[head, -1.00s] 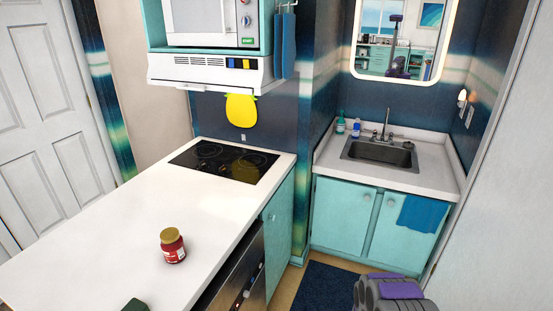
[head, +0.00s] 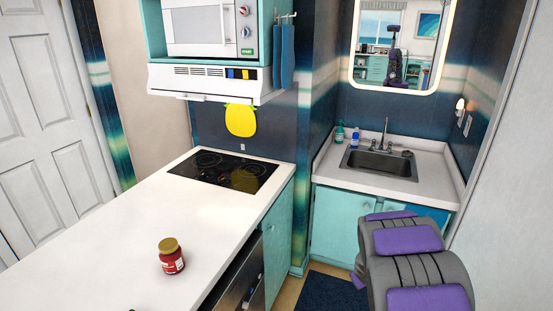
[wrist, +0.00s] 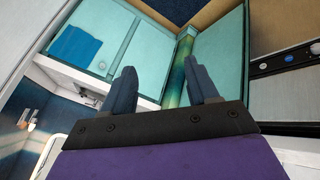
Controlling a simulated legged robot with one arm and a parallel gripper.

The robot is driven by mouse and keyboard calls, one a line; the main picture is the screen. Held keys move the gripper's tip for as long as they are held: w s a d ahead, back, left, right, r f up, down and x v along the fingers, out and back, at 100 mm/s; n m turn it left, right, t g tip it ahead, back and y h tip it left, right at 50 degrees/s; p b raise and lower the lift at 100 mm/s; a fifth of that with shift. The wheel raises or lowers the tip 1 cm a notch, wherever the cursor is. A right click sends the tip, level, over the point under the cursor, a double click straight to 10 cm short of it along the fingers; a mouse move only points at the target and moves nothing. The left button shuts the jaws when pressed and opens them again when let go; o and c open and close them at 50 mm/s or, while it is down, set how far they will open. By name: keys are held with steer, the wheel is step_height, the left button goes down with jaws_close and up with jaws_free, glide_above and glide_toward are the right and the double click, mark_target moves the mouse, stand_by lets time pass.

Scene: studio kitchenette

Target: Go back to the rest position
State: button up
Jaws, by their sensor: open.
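My gripper (wrist: 163,88) shows in the wrist view with its two dark blue fingers apart and nothing between them. Behind the fingers are teal cabinet doors (wrist: 135,68), tilted in that view. In the head view my grey and purple arm rises at the lower right, in front of the sink cabinet (head: 333,222). The fingertips cannot be made out in the head view. A red jar with a gold lid (head: 171,257) stands upright on the white counter (head: 110,235), well left of my arm.
A cooktop (head: 223,170) is set in the counter's far end, below a microwave (head: 205,28). A sink (head: 380,162) with two small bottles beside it is at the back right. A dark mat (head: 335,290) lies on the floor. A white wall is close on the right.

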steer(key=s+r+m+g+h, duration=0.2)
steer(key=s+r+m+g, duration=0.15)
steer(key=s+r, duration=1.1)
steer(key=s+a+r+g+y, duration=0.1)
steer(key=s+a, duration=0.3)
steer(key=s, duration=0.5)
steer(key=s+a+r+g+y, duration=0.1)
steer(key=s+a, duration=0.4)
steer(key=s, duration=0.5)
steer(key=s+a+r+g+y, duration=0.1)
steer(key=s+a, duration=0.3)
steer(key=s, duration=0.5)
steer(key=shift+s+a+r+m+g+y, duration=0.25)
steer(key=shift+a+m+g+y, duration=0.15)
steer(key=shift+g+y, duration=0.3)
steer(key=shift+d, duration=0.1)
